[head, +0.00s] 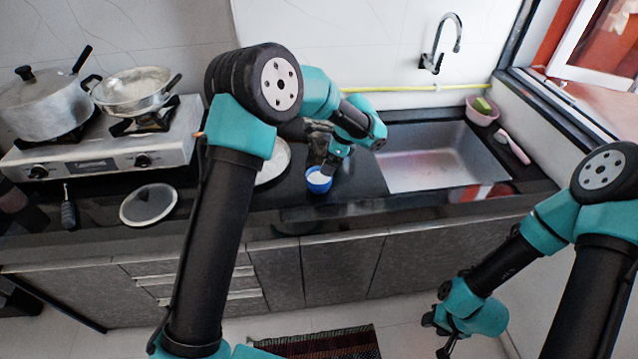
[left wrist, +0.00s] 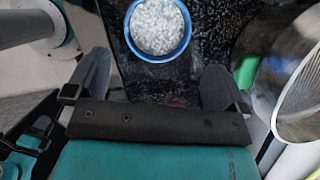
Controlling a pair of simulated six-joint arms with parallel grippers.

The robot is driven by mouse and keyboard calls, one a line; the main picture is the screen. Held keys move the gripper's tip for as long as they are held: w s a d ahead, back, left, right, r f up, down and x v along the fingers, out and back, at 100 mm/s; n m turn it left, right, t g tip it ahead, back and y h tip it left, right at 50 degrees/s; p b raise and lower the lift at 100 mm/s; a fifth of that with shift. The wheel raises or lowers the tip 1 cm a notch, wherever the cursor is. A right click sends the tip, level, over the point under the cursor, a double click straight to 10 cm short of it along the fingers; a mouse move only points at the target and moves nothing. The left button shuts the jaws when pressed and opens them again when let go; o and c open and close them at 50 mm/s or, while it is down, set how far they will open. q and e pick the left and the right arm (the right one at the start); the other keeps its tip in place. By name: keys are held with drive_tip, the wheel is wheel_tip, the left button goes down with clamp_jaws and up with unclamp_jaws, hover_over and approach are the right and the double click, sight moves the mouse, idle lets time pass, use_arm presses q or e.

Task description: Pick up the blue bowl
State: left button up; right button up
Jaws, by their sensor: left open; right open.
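The small blue bowl (head: 319,185) stands on the black counter left of the sink, filled with white grains. In the left wrist view the blue bowl (left wrist: 132,36) is at the top, ahead of the fingers and in line with the gap between them. My left gripper (head: 331,166) is close beside the bowl in the head view, partly hidden by its own wrist. In its wrist view the left gripper (left wrist: 155,72) has its fingers wide apart with nothing between them. My right gripper (head: 436,335) hangs low at the right, away from the counter, open and empty.
A white plate (head: 275,163) lies left of the bowl. A grey mesh-like vessel (left wrist: 292,85) is close by the left gripper's right finger. A sink (head: 440,160), a stove (head: 100,150) with pots, and a glass lid (head: 148,204) share the counter.

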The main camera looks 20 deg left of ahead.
sight(319, 176)
use_arm(q)
drive_tip(key=shift+x, duration=1.95)
drive_tip(key=shift+x, duration=2.6)
drive_tip(key=shift+s+d, duration=0.15)
drive_tip(key=shift+d, duration=0.05)
drive_tip(key=shift+c, duration=0.3)
drive_tip(key=c, duration=0.7)
